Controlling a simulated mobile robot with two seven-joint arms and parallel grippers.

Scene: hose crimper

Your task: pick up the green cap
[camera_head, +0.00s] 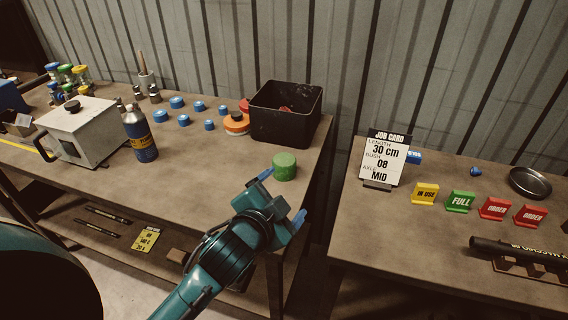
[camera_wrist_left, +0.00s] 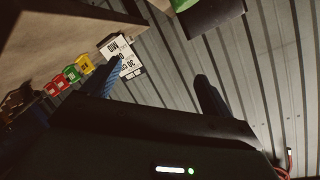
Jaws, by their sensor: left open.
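The green cap (camera_head: 284,166) is a short round cylinder standing upright near the front right corner of the left workbench. My left gripper (camera_head: 283,196) is open and empty, just in front of the cap in the head view. Its blue fingertips are spread, and the left one lies close to the cap's left side; I cannot tell whether they touch. In the left wrist view, both fingers (camera_wrist_left: 160,88) show apart with nothing between them. A green piece (camera_wrist_left: 182,4), likely the cap, is cut off by the top edge there. My right gripper is not in view.
A black bin (camera_head: 285,122) stands behind the cap, with an orange cap (camera_head: 236,123) and several blue caps to its left. A bottle (camera_head: 140,134) stands farther left. A gap separates the left bench from the right bench (camera_head: 400,225), which holds a job card (camera_head: 388,160).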

